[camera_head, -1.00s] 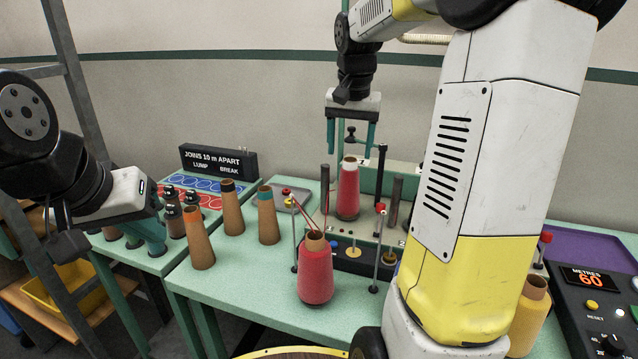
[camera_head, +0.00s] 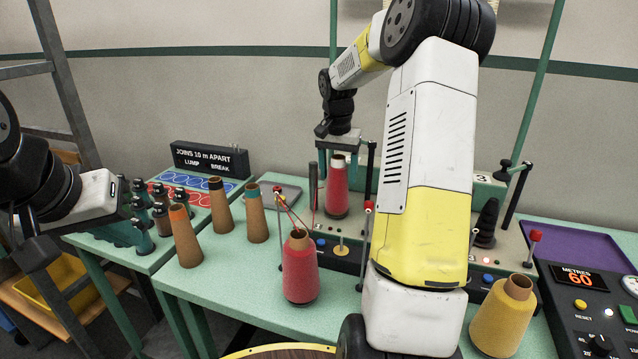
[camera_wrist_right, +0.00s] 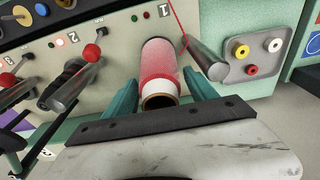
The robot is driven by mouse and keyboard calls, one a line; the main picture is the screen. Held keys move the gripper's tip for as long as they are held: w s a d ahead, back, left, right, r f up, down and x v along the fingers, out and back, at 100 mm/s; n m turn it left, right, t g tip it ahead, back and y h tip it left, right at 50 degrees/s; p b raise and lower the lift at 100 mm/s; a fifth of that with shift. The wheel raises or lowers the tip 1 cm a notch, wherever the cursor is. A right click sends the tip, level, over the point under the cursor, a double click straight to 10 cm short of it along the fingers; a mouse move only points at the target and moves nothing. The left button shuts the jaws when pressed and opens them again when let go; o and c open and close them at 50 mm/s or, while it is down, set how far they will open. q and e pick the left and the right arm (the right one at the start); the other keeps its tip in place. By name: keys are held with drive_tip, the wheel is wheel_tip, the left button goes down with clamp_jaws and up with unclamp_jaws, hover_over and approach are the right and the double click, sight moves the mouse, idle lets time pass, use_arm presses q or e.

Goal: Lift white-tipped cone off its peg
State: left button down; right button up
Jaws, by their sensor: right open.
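The white-tipped cone (camera_head: 336,192) is wound with red yarn and stands upright at the back of the table, by the number 1 station. In the right wrist view the cone (camera_wrist_right: 159,70) lies between the two teal fingers, its white rim and hollow brown end facing the camera. My right gripper (camera_head: 337,172) is above and around the cone's top, fingers apart on either side, with gaps visible. The peg under the cone is hidden. My left gripper (camera_head: 135,238) is at the far left, beside small dark-topped bobbins; its finger gap is unclear.
A larger red cone (camera_head: 300,270) stands in front, with red yarn running up to a guide post (camera_head: 278,225). Bare brown cones (camera_head: 185,238) stand to the left. A dark post (camera_head: 313,187) is close left of the white-tipped cone. A yellow cone (camera_head: 503,318) stands at the right.

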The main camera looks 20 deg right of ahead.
drive_tip(key=shift+f, duration=0.2)
clamp_jaws()
drive_tip(key=shift+r, duration=0.1)
